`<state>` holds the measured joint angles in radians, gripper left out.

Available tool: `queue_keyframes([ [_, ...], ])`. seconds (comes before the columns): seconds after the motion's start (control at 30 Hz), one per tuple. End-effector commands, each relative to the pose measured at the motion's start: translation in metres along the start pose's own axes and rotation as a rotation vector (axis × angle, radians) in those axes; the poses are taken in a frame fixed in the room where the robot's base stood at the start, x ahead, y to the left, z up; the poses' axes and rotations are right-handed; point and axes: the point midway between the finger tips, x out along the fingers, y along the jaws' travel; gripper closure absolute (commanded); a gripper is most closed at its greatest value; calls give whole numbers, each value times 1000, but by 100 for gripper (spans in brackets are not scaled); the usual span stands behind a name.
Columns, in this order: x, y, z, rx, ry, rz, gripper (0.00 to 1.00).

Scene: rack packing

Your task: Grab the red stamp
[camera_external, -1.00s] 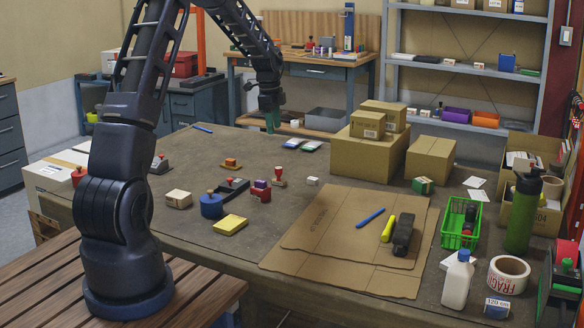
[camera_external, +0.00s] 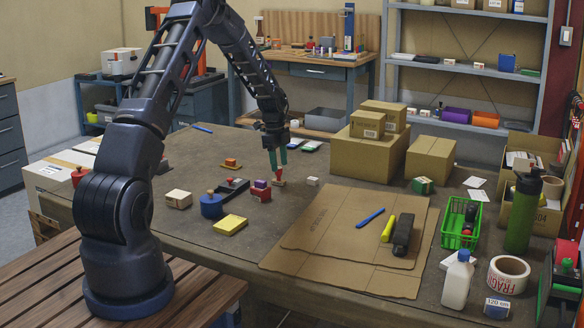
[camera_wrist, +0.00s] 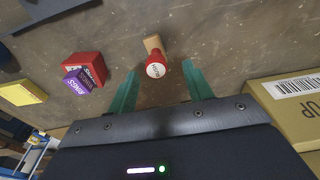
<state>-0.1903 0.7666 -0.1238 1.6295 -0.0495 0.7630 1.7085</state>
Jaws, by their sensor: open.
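The red stamp (camera_wrist: 156,66) has a round red handle with a pale label on top and a tan wooden base. In the wrist view it stands between and just beyond the tips of my gripper (camera_wrist: 160,78). My gripper's two green fingers are spread apart with nothing held. In the external view my gripper (camera_external: 278,162) points down over the stamp (camera_external: 279,182), whose handle top is partly hidden by the fingers.
A red block (camera_wrist: 90,66) with a purple box (camera_wrist: 78,82) lies left of the stamp. A yellow pad (camera_external: 230,224) and a blue round-handled item (camera_external: 211,206) stand nearer. A small white cube (camera_external: 312,181) and cardboard boxes (camera_external: 362,156) are to the right.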

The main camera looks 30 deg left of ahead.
Motion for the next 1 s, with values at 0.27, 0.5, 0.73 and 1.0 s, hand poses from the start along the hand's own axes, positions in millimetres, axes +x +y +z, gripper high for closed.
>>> queue_keyframes([
  [0.27,23,3,2,-1,0,2,49],
  [0.5,51,4,2,-1,0,-1,49],
  [0.73,53,4,3,-1,0,-2,49],
  [1.0,53,4,3,-1,0,-2,97],
])
